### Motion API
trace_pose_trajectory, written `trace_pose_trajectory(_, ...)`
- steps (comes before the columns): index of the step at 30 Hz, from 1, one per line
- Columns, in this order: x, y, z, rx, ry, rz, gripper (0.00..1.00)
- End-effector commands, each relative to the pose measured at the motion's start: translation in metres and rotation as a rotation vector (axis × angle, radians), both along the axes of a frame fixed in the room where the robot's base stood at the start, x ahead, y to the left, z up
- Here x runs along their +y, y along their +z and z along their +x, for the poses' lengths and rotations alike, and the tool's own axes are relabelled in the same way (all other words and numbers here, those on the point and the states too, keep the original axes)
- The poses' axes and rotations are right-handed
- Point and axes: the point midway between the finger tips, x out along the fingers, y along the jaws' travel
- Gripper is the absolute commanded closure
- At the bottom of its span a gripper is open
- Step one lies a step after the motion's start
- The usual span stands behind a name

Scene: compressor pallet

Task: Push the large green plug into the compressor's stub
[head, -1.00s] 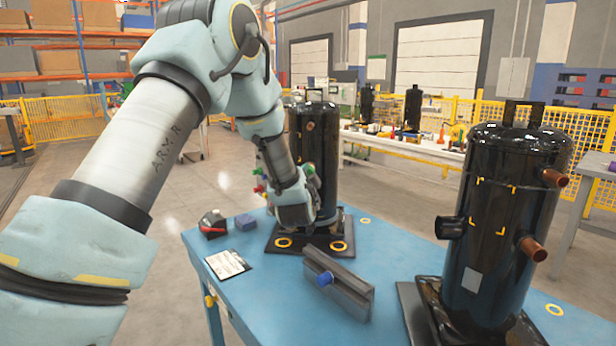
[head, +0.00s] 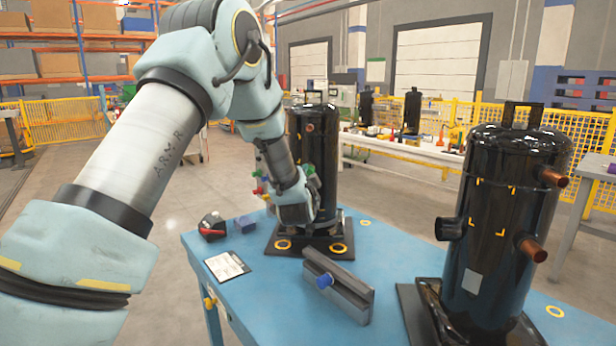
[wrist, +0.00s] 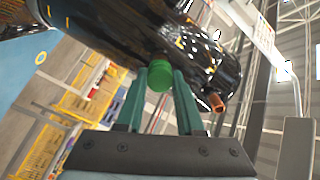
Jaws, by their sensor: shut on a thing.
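The large green plug (wrist: 160,76) is held between the two fingertips of my gripper (wrist: 157,84) in the wrist view. Its round end points toward the black compressor (wrist: 115,30). In the wrist view the plug's far end overlaps the compressor's wall, so the stub is hidden and I cannot tell whether the plug touches it. In the head view my gripper (head: 296,212) is low at the left side of the far compressor (head: 318,150), and the plug is not visible there. A copper pipe end (wrist: 217,102) sticks out of the compressor to the right of the fingers.
A second black compressor (head: 508,220) with copper pipes stands at the right.

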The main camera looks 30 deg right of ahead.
Motion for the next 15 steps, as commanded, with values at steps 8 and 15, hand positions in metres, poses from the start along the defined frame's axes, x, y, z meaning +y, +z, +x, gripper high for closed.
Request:
trace_pose_trajectory(8, 0.0, 0.0004, 0.0002, -0.001, 0.0, 0.0, 0.45)
trace_pose_trajectory(15, 0.0, 0.0003, 0.0001, -0.001, 0.0, 0.0, 0.29)
